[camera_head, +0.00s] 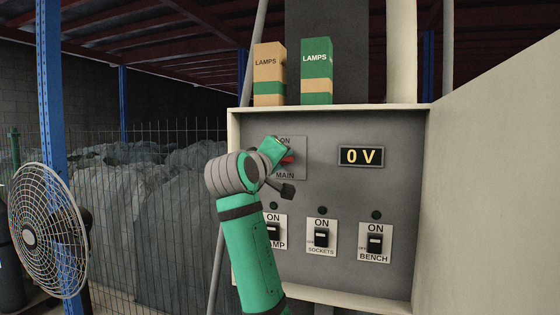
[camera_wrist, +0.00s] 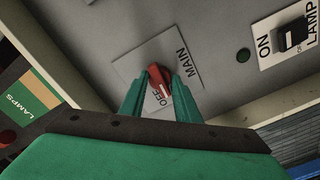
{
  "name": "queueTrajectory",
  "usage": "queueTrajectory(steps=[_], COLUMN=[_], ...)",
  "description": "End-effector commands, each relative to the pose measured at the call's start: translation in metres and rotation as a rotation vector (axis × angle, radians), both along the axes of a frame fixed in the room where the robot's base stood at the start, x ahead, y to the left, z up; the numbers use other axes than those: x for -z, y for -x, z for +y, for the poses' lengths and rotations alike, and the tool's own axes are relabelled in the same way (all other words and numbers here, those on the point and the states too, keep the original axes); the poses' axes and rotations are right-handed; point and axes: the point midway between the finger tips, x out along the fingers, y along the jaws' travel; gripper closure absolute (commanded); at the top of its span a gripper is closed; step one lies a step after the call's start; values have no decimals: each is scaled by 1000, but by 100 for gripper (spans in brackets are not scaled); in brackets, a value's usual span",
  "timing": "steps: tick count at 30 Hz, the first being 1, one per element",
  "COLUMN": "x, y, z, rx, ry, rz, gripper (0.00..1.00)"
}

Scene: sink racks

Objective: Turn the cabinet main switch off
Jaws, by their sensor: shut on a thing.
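The red main switch handle (camera_wrist: 159,80) sits on a pale plate marked MAIN (camera_wrist: 181,66). My gripper (camera_wrist: 159,76) is shut on it, one green finger on each side. In the wrist view the handle's long axis runs toward the OFF marking, slightly tilted. In the head view my gripper (camera_head: 285,155) reaches the plate from the left. It hides most of the handle (camera_head: 288,160) and the plate's left side; ON shows at the plate's top. The display (camera_head: 361,156) on the cabinet (camera_head: 330,122) reads 0 V.
Below are the LAMP (camera_head: 273,232), SOCKETS (camera_head: 321,237) and BENCH (camera_head: 375,241) switches, each with ON above and a dark indicator. Two LAMPS boxes (camera_head: 269,75) (camera_head: 316,72) stand on the cabinet. A fan (camera_head: 50,230) stands left.

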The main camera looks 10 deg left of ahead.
Motion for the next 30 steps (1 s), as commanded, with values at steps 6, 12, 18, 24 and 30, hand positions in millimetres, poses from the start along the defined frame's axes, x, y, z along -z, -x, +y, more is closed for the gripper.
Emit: queueTrajectory(steps=[6,12,18,24,30], x=[1,1,1,1,0], y=[0,0,0,0,0], z=[0,0,1,1,0], rx=[0,0,0,-1,0], ry=[60,78,79,78,77], rz=[9,11,11,11,9], gripper=[93,93,93,52,52])
